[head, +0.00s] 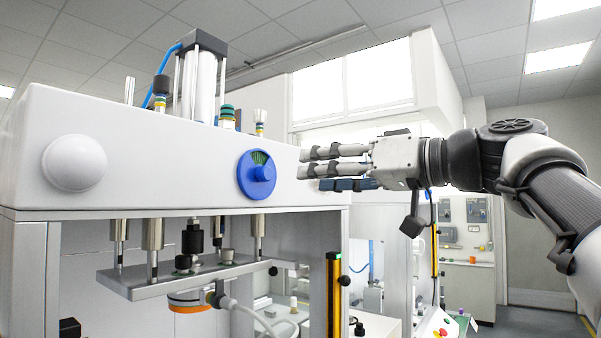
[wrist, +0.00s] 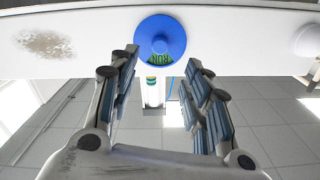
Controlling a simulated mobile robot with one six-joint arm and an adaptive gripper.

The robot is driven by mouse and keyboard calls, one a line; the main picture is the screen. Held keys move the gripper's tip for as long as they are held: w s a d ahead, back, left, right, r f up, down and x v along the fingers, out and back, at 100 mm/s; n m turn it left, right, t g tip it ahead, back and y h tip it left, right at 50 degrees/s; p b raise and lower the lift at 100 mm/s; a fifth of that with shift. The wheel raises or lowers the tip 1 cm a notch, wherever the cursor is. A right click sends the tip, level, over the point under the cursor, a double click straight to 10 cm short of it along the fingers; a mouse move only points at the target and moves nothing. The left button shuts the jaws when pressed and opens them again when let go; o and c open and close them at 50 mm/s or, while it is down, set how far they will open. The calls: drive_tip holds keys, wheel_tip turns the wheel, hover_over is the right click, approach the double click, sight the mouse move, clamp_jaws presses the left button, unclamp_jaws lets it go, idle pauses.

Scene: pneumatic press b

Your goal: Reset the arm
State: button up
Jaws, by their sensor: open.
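My gripper (head: 335,168) is open and empty, held level in front of the press and pointing left in the head view. A blue round knob (head: 262,173) with a green dial window sits on the white front face of the press (head: 160,165). In the head view the fingertips are just right of the knob. In the wrist view the knob (wrist: 160,38) is centred beyond the open fingers (wrist: 163,72), with a visible gap. The green window carries lettering in the wrist view.
A white round cap (head: 74,162) is on the panel's left. Below hangs a metal press plate (head: 180,275) on several rods. Yellow-black posts (head: 333,290) stand right of the plate. The room at the far right looks open.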

drive_tip(key=shift+s+d, duration=0.4)
drive_tip(key=shift+d, duration=0.1)
drive_tip(key=s+a+f+m+g+h, duration=0.1)
drive_tip(key=s+f+m+h, duration=0.25)
drive_tip(key=f, duration=0.85)
drive_tip(key=s+f+m+g+h, duration=0.2)
drive_tip(key=s+f+m+h, duration=0.15)
drive_tip(key=f, duration=0.85)
drive_tip(key=s+d+f+g+h, duration=0.1)
drive_tip(key=s+d+f+h, duration=0.2)
drive_tip(key=s+f, duration=0.6)
drive_tip(key=s+d+f+g+h, duration=0.2)
drive_tip(key=s+d+f+h, duration=0.2)
drive_tip(key=s+f, duration=0.6)
wheel_tip(320, 180, down, 8)
drive_tip(key=shift+s+d+f+m, duration=0.1)
drive_tip(key=shift+s+d+m, duration=0.15)
drive_tip(key=shift+d, duration=0.4)
